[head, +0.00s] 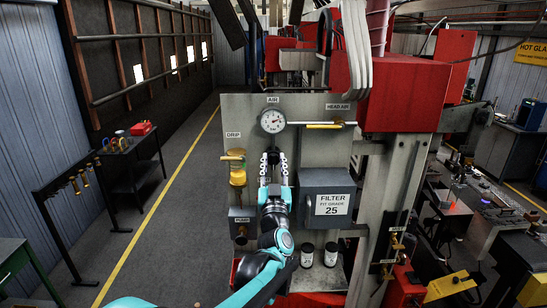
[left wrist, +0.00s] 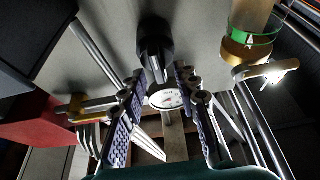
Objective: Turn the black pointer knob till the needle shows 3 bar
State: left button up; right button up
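The round white gauge (head: 272,120) sits on the grey panel under the AIR label. It also shows in the left wrist view (left wrist: 166,99); its needle is too small to read surely. The black pointer knob (left wrist: 154,48) sticks out of the panel below the gauge; in the head view it is a small dark shape (head: 273,156). My left gripper (head: 273,163) is in front of the panel at the knob. In the left wrist view its fingers (left wrist: 160,76) are spread, with the knob between and just beyond the tips, no contact visible. My right gripper is not seen.
A brass-ended drip bowl (head: 237,170) stands just left of my gripper. A grey filter box (head: 328,197) is close on the right. A yellow-handled valve (head: 323,126) is right of the gauge.

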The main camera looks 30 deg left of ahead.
pick_arm(q)
jog(key=shift+w+a+r, duration=0.2)
jog(key=shift+w+r, duration=0.05)
jog(key=shift+d, duration=0.1)
grip_shut()
